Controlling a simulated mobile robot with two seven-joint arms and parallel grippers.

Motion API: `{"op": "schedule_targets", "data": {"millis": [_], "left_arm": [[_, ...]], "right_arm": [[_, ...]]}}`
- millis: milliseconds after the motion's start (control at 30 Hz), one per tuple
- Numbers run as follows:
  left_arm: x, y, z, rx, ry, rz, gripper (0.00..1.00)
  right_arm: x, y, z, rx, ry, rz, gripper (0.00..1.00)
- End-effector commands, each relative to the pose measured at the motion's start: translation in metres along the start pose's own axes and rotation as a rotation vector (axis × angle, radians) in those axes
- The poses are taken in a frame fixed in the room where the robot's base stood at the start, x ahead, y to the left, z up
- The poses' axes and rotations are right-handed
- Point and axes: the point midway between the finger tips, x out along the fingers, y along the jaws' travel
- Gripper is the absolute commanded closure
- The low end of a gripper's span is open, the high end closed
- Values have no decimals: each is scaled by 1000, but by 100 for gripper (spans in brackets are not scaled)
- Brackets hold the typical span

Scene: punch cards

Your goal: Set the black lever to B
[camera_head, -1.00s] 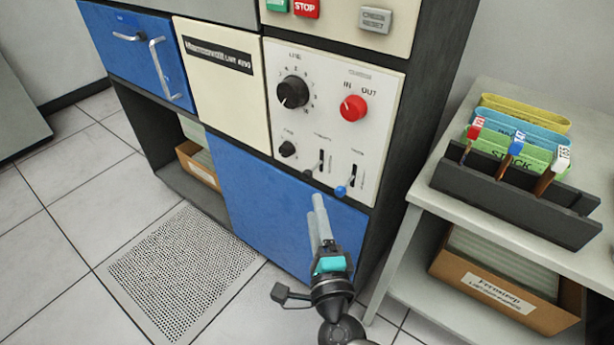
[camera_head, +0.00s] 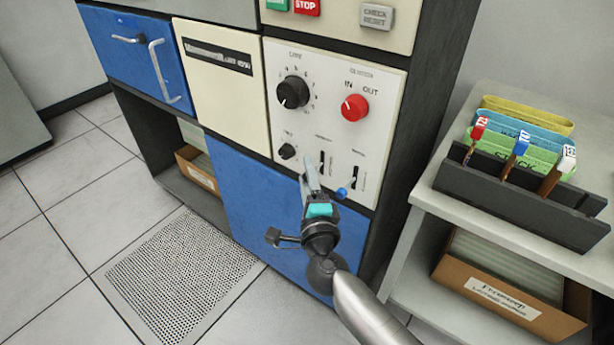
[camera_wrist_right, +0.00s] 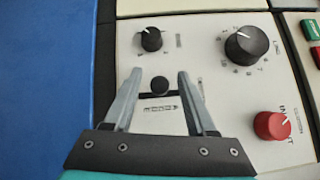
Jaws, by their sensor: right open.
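The black lever (camera_wrist_right: 160,85) shows its round black knob in the right wrist view, between the two open fingers of my right gripper (camera_wrist_right: 159,77), apart from both. The lettering beside its slot is too small to read. In the head view my right gripper (camera_head: 310,176) is in front of the lower part of the white control panel (camera_head: 385,110) and hides the black lever's knob. The blue-knobbed lever (camera_head: 342,194) stands just right of the fingers. My left gripper is not in view.
A large black dial (camera_head: 293,93), a small black dial (camera_head: 287,151) and a red knob (camera_head: 354,108) sit on the panel above the levers. A grey table (camera_head: 425,185) with a black card rack (camera_head: 520,205) stands to the right.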

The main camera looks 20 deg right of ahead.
Motion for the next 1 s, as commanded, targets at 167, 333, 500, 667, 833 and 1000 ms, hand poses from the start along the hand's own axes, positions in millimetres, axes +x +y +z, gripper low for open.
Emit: {"op": "schedule_targets", "data": {"millis": [167,333,500,667,833,1000], "left_arm": [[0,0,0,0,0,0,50],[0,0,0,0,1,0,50],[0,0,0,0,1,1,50],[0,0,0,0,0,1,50],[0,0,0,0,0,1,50],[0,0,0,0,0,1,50]], "right_arm": [[0,0,0,0,0,0,57],[0,0,0,0,0,0,76],[0,0,0,0,0,0,95],[0,0,0,0,0,0,100],[-1,0,0,0,0,0,100],[-1,0,0,0,0,1,100]]}}
